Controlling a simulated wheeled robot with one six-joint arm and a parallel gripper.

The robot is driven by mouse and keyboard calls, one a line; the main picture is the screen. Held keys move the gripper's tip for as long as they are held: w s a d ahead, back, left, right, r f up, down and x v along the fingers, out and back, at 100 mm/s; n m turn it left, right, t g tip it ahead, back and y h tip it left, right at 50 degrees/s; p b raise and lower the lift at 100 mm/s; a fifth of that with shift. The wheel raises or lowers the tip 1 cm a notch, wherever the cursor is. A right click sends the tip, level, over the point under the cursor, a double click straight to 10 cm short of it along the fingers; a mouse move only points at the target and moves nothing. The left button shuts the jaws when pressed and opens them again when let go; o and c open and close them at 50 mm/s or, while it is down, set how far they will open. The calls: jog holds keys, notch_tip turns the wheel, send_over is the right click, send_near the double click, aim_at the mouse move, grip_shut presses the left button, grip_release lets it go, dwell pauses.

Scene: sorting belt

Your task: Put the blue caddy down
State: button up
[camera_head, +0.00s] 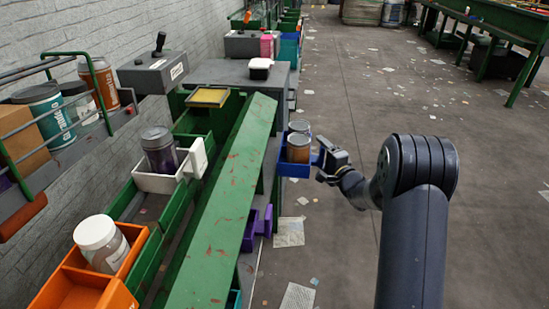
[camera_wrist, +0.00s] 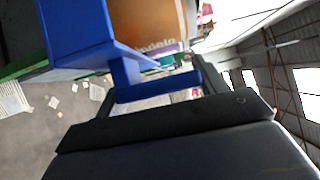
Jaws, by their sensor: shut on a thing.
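The blue caddy (camera_head: 288,170) is at the right side of the green sloping rail. My gripper (camera_head: 322,160) comes from the right and is shut on the caddy's handle. In the wrist view the blue caddy (camera_wrist: 72,30) fills the upper left, with its handle bar (camera_wrist: 158,88) between my jaws and an orange-brown jar (camera_wrist: 150,20) in it. The caddy looks about upright. I cannot tell whether anything supports it from below.
A green belt frame (camera_head: 222,225) runs along the left. A purple caddy (camera_head: 258,228) sits low beside the frame. Open floor (camera_head: 340,230) with scattered papers lies to the right.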

aim_at(280, 150)
jog(key=a+b, duration=0.2)
jog(key=a, duration=1.1)
jog(key=shift+w+b, duration=0.2)
jog(key=shift+b, duration=0.2)
jog(key=shift+a+f, duration=0.15)
jog(key=shift+f, duration=0.3)
jog(key=shift+f+b, duration=0.25)
jog(key=shift+b, duration=0.1)
jog(key=shift+f, duration=0.2)
jog(key=o, duration=1.1)
jog(key=shift+o, duration=0.2)
jog(key=shift+r, duration=0.15)
